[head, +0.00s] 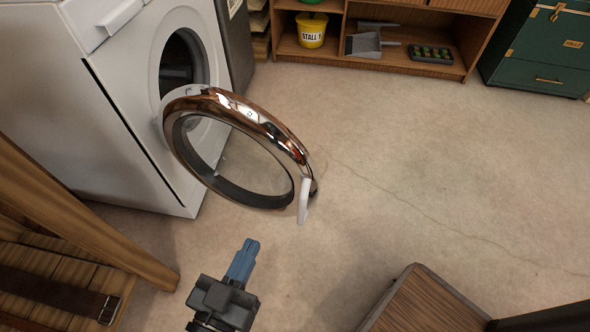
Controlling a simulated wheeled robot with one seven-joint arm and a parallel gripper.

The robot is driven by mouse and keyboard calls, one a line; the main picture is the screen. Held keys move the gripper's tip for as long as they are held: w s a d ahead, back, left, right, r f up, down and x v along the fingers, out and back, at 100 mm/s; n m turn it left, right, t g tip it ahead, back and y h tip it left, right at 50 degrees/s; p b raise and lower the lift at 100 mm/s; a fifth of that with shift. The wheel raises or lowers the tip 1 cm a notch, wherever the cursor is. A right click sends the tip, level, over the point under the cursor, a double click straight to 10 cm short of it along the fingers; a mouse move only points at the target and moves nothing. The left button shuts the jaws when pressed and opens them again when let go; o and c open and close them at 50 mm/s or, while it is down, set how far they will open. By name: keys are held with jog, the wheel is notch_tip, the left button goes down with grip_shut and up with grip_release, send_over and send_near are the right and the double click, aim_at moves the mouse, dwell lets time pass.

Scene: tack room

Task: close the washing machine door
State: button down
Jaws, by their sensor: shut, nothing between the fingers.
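The white washing machine (105,120) stands at the upper left, with its round dark drum opening (181,65) uncovered. Its round door (262,118) has a shiny copper-coloured rim and a clear pane, and it stands wide open, swung out over the floor. A white handle (304,202) is on the door's free edge, at the lower right. My gripper (247,246) is below and to the left of the handle in the picture, its blue fingers together and empty. It appears apart from the door.
A wooden shelf (390,68) at the back holds a yellow bucket (311,32), a dustpan (364,45) and a dark tray. A green trunk (545,50) stands at the upper right. Wooden furniture flanks me at lower left and lower right (425,305). The middle floor is clear.

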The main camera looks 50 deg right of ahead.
jog(key=w+d+r+m+h, duration=0.1)
jog(key=w, duration=0.1)
jog(key=b, duration=0.4)
send_near(286, 162)
jog(key=shift+g, duration=0.3)
jog(key=x, duration=0.6)
jog(key=shift+w, duration=0.15)
jog(key=shift+w+d+r, duration=0.1)
jog(key=shift+w+d, duration=0.05)
jog(key=shift+d, duration=0.2)
